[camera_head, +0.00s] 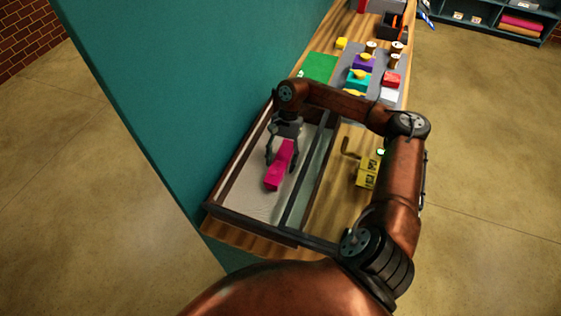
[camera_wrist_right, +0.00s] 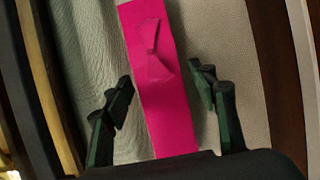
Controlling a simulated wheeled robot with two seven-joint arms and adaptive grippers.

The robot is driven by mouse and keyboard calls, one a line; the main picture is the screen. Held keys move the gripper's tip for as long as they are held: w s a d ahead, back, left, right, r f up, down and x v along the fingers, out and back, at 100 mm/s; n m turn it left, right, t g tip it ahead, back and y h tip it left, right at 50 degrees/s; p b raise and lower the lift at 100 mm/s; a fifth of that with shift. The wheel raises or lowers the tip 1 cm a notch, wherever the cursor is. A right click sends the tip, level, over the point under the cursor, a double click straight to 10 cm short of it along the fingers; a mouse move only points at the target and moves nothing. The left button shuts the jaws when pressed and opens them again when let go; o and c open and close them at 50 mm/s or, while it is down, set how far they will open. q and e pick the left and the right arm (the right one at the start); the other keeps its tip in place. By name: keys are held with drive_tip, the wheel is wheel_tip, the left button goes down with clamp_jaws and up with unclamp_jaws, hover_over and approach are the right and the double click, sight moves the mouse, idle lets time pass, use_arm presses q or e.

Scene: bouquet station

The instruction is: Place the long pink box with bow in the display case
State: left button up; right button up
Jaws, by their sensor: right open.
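The long pink box with bow (camera_head: 274,178) lies inside the display case (camera_head: 252,225), on its pale lined floor. In the right wrist view the pink box (camera_wrist_right: 168,110) runs lengthwise between my fingers, with its pink bow on top. My right gripper (camera_head: 281,160) reaches down into the case over the far part of the box. It is open, with one finger on each side of the box and visible gaps to both sides (camera_wrist_right: 167,88). My left gripper is not in view.
A teal wall (camera_head: 180,90) stands close along the left of the case. A yellow item (camera_head: 367,173) lies on the wooden counter (camera_head: 330,205) right of the case. Several small boxes and spools sit on a grey mat (camera_head: 378,62) beyond, beside a green sheet (camera_head: 319,67).

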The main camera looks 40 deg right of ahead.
drive_tip(key=v, duration=1.2)
drive_tip(key=shift+d, duration=0.1)
